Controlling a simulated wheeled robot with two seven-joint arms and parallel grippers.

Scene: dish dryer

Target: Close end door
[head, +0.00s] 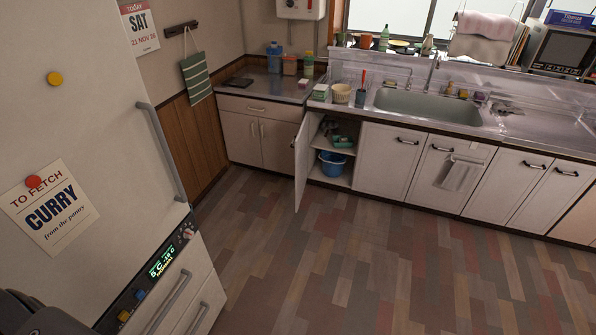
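The end door (302,162) is the white cabinet door at the left end of the sink counter's row. It stands wide open, swung out into the room on its left side. Behind it the open cabinet (341,133) shows a shelf with green and dark items and a blue bucket (333,163) below. A dark shape at the lower left edge may be part of my own body. Neither of my grippers is in view, so their states are not shown.
A large white fridge (120,130) fills the left side close by. Wood-look floor (370,265) is clear up to the cabinets. Other sink cabinet doors (388,160) are shut. A corner cabinet (258,137) stands left of the open door.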

